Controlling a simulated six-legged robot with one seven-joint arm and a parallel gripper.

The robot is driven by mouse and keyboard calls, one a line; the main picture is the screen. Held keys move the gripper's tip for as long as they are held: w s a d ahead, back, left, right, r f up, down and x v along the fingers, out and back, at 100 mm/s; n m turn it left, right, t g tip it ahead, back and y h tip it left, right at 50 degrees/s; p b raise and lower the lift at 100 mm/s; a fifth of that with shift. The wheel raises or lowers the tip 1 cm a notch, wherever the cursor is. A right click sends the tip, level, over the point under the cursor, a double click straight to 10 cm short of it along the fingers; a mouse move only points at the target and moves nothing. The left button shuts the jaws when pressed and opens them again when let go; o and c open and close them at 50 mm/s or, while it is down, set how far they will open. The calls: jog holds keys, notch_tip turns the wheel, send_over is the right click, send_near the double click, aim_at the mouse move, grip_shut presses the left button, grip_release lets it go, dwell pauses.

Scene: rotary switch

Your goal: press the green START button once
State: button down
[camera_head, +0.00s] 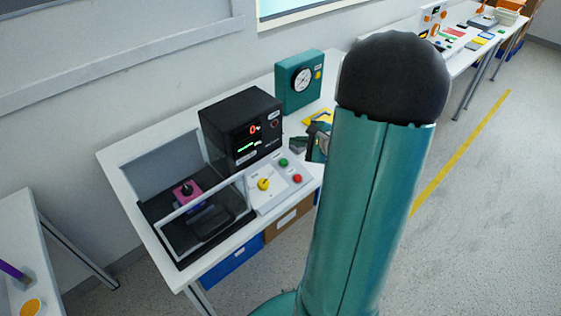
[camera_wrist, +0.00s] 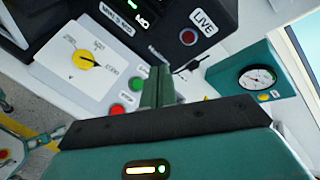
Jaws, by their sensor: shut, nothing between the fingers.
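The green START button (camera_head: 283,162) sits on the white control panel, at the back right of the yellow rotary knob (camera_head: 263,184). In the wrist view the green button (camera_wrist: 135,84) shows just left of my fingers, and its face is uncovered. My gripper (camera_head: 294,144) is shut and empty; in the head view its fingertips are beyond the button, and my arm hides part of the hand. In the wrist view the gripper (camera_wrist: 160,70) points towards the black display unit. The fingers appear apart from the button; their height above the panel is hard to tell.
A red button (camera_wrist: 117,109) sits close to the green one. The black display unit (camera_head: 240,125) stands behind the panel, with a teal gauge box (camera_head: 300,78) beyond it. A clear-walled enclosure (camera_head: 205,225) is at the left. The bench (camera_head: 130,165) stands against the wall.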

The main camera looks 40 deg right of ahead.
jog(key=shift+w+f, duration=0.45)
jog(key=shift+f, duration=0.95)
jog(key=shift+w+f, duration=0.5)
jog(key=shift+f, duration=0.9)
jog(key=shift+w+f, duration=0.45)
jog(key=shift+f, duration=0.95)
jog(key=shift+a+f, duration=0.1)
jog(key=shift+w+f, duration=0.1)
jog(key=shift+f, duration=0.2)
jog(key=shift+w+f, duration=0.15)
jog(key=shift+f, duration=0.25)
jog(key=shift+s+r, duration=0.25)
jog(key=shift+r, duration=0.55)
jog(key=shift+s+r, duration=0.25)
jog(key=shift+r, duration=0.55)
jog(key=shift+s+r, duration=0.3)
jog(key=shift+r, duration=0.5)
jog(key=shift+s+r, duration=0.25)
jog(key=shift+r, duration=0.55)
